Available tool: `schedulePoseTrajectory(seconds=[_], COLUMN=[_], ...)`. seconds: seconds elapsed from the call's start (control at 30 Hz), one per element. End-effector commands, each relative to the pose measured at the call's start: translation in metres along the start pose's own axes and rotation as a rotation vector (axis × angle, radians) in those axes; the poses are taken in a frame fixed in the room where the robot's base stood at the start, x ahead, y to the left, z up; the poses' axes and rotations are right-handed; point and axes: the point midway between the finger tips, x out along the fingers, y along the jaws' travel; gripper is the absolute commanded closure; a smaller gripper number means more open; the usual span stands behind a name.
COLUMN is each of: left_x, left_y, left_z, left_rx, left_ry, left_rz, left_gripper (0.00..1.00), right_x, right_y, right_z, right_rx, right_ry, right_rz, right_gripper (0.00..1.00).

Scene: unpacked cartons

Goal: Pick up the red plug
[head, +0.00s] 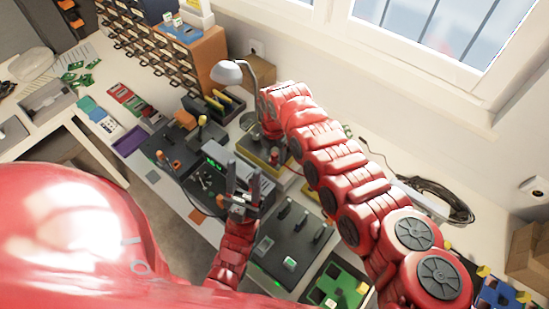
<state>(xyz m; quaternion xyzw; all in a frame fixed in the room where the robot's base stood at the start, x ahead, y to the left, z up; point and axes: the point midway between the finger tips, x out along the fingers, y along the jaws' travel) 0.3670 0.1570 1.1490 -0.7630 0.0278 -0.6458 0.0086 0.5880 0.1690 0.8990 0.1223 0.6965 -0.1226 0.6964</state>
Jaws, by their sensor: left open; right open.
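A small red piece (275,157), which may be the red plug, shows on the bench beside a grey and yellow block, below the far end of my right arm. It is too small and covered for me to be sure. My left gripper (243,178) is open and empty, its two grey fingers pointing away from me, above the dark device panels and left of the red piece. My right arm curves in from the lower right. Its gripper (272,143) is small, dark and partly hidden near the red piece. I cannot see anything held in it.
A dark panel with upright levers (285,235) lies right of my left gripper. A grey desk lamp (228,73) stands behind, near a drawer cabinet (165,45). A coiled black cable (440,198) lies at the right. Devices and small parts crowd the bench.

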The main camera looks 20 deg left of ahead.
Motion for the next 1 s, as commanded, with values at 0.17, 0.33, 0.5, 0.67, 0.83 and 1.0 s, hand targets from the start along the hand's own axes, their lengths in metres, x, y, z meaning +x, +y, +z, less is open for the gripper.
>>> schedulePoseTrajectory(seconds=[0.17, 0.33, 0.5, 0.67, 0.83, 1.0], left_x=[0.0002, 0.0002, 0.0002, 0.0002, 0.0002, 0.0002], left_y=[0.0, 0.0, 0.0, 0.0, 0.0, 0.0], left_z=[0.0, 0.0, 0.0, 0.0, -0.0001, 0.0], left_rx=[0.0, 0.0, 0.0, 0.0, 0.0, 0.0], left_ry=[0.0, 0.0, 0.0, 0.0, 0.0, 0.0], left_rz=[0.0, 0.0, 0.0, 0.0, 0.0, 0.0], left_gripper=[0.5, 0.5, 0.5, 0.5, 0.5, 0.5], right_x=[-0.0004, -0.0003, -0.0004, -0.0005, -0.0005, -0.0005], right_y=[0.0, 0.0, 0.0001, 0.0001, 0.0001, 0.0001], right_z=[0.0002, 0.0002, 0.0002, 0.0002, 0.0001, 0.0001], right_rx=[0.001, 0.001, 0.001, 0.001, 0.001, 0.0], right_ry=[0.0, 0.0, 0.0, 0.0, 0.0, 0.0], right_rz=[0.0, 0.001, 0.001, 0.001, 0.001, 0.001], right_gripper=[0.7, 1.0, 1.0, 1.0, 1.0, 1.0])
